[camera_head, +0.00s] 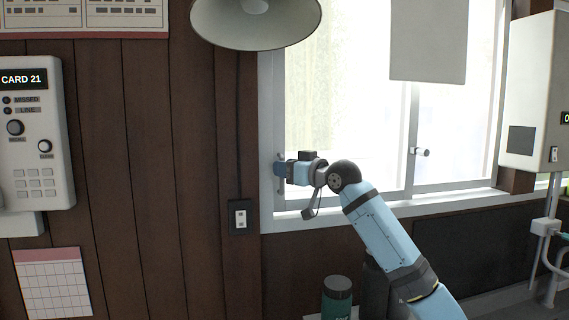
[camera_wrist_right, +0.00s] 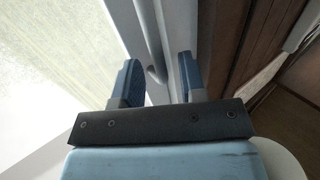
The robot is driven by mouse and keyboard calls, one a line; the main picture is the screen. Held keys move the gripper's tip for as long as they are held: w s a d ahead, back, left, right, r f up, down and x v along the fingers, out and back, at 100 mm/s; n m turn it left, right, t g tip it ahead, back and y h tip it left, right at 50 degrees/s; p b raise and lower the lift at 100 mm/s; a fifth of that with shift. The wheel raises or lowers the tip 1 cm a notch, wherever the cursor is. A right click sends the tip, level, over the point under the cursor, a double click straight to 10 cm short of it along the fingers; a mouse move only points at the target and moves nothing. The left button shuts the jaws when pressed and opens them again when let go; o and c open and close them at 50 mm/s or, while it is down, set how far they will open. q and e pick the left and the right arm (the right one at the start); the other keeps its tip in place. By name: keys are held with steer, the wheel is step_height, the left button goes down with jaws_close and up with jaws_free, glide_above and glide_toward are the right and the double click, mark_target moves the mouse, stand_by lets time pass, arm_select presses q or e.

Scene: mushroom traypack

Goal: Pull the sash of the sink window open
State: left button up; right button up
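The sink window has a white frame (camera_head: 268,90) and bright panes, with a sash stile (camera_head: 411,120) in the middle. A pale bar handle (camera_wrist_right: 150,38) shows in the wrist view at the window's left side. My right gripper (camera_head: 280,169) is at that left edge of the window in the head view. In the wrist view its two blue fingers (camera_wrist_right: 158,72) stand apart, with the lower end of the handle between them. I cannot tell whether either finger touches it. A second small handle (camera_head: 422,152) sits on the right sash. My left gripper is not in view.
A lamp shade (camera_head: 255,25) hangs above left of the window, and a grey panel (camera_head: 428,40) hangs before the panes. A white box (camera_head: 530,95) is at right.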

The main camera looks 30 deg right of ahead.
steer(key=shift+w+a, duration=0.15)
steer(key=shift+w, duration=0.25)
steer(key=shift+c, duration=0.5)
jaws_close()
steer(key=b, duration=0.4)
glide_toward(357, 160)
steer(key=x, duration=0.2)
steer(key=a+x, duration=0.1)
steer(key=x, duration=0.2)
steer(key=shift+s, duration=0.25)
steer(key=shift+s+d, duration=0.15)
steer(key=shift+d, duration=0.45)
